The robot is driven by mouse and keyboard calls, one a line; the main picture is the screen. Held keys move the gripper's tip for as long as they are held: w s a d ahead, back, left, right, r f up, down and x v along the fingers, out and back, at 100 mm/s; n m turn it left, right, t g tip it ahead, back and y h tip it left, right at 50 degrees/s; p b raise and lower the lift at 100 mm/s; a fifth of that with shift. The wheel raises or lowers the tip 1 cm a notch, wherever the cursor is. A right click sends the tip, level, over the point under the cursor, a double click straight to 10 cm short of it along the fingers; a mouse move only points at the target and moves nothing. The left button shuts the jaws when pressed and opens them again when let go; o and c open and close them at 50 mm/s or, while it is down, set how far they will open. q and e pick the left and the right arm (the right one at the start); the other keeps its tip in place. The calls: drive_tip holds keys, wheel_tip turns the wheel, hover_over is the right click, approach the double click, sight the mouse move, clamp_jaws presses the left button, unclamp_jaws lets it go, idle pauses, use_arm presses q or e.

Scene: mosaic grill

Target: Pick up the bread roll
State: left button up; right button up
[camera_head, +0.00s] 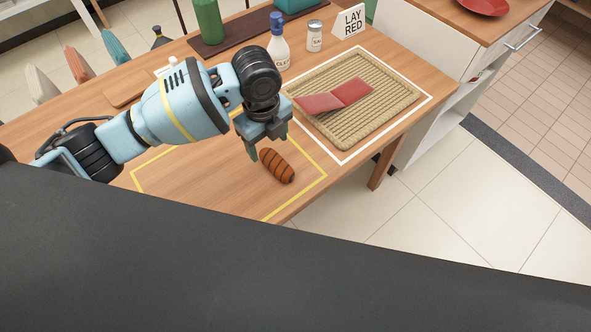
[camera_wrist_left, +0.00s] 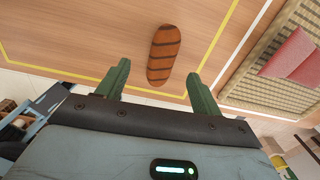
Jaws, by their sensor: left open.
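The bread roll (camera_head: 277,166) is brown with darker stripes and lies on the wooden table inside the yellow outline, near its right corner. It also shows in the left wrist view (camera_wrist_left: 164,55), ahead of my left gripper and lined up between its fingers. My left gripper (camera_head: 268,145) is open and empty. Its green fingers (camera_wrist_left: 157,82) are spread wider than the roll. In the head view it hangs just behind and above the roll. Whether the fingers touch the roll cannot be told. My right gripper is in neither view.
Behind stand a white bottle (camera_head: 279,47), a salt shaker (camera_head: 314,38) and a "LAY RED" sign (camera_head: 351,21). The yellow-outlined area left of the roll is clear.

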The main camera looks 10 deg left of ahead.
sight(276, 161)
use_arm(q)
drive_tip(key=shift+w+d+r, duration=0.1)
drive_tip(key=shift+d+r, duration=0.15)
drive_tip(key=shift+d, duration=0.4)
drive_tip(key=shift+w+a+f, duration=0.1)
drive_tip(key=shift+f, duration=1.45)
drive_tip(key=f, duration=0.3)
drive_tip(key=shift+s+f, duration=0.25)
drive_tip(key=shift+f, duration=0.6)
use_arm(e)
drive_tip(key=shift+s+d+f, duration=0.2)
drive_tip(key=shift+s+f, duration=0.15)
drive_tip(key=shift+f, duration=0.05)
use_arm(q)
drive_tip(key=c, duration=1.1)
drive_tip(key=shift+o, duration=0.2)
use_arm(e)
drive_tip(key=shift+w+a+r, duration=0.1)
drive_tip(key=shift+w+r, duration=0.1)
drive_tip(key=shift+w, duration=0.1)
